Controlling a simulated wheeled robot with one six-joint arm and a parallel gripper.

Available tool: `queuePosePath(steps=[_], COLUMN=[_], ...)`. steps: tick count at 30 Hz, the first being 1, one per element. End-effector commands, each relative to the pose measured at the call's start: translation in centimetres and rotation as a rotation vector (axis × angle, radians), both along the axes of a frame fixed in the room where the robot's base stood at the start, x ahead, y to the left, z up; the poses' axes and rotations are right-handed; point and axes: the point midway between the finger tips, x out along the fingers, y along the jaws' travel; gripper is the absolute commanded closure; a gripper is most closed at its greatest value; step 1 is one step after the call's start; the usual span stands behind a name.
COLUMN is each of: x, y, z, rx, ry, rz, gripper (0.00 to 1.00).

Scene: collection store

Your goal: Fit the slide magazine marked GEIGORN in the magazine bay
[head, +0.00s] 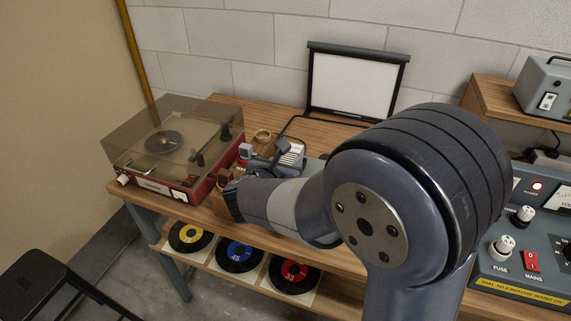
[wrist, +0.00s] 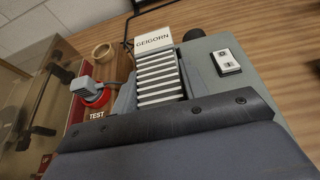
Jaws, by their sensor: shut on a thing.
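The slide magazine marked GEIGORN (wrist: 160,78) is a row of white slides with a white label plate at its far end. It also shows in the head view (head: 291,155), partly hidden by my arm. My gripper (wrist: 158,88) is shut on it, with a grey finger on each side; in the head view my gripper (head: 282,162) is small and half covered. The magazine lies along the left side of a grey-green projector (wrist: 215,85) with a white switch. The magazine bay is hidden, so I cannot tell whether the magazine is in it or above it.
A red button unit with a grey knob (wrist: 92,88) and a TEST label stands close left. A tape roll (wrist: 103,52) lies behind it. A record player (head: 160,150) stands left, a screen (head: 357,80) behind, and a control panel (head: 525,240) right.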

Motion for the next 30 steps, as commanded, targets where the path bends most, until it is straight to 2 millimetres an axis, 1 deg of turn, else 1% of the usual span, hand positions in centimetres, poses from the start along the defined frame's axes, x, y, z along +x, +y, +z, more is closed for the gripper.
queuePosePath(steps=[17, 18, 21, 30], x=[0.0, 0.0, 0.0, -0.3], y=[0.0, 0.0, 0.0, 0.2], z=[-1.2, -1.2, -1.1, -1.0], rx=[0.000, 0.000, 0.000, 0.000], ry=[0.000, -0.001, 0.000, 0.001], rz=[0.000, 0.000, 0.000, 0.001], gripper=[0.85, 0.57, 0.49, 0.49])
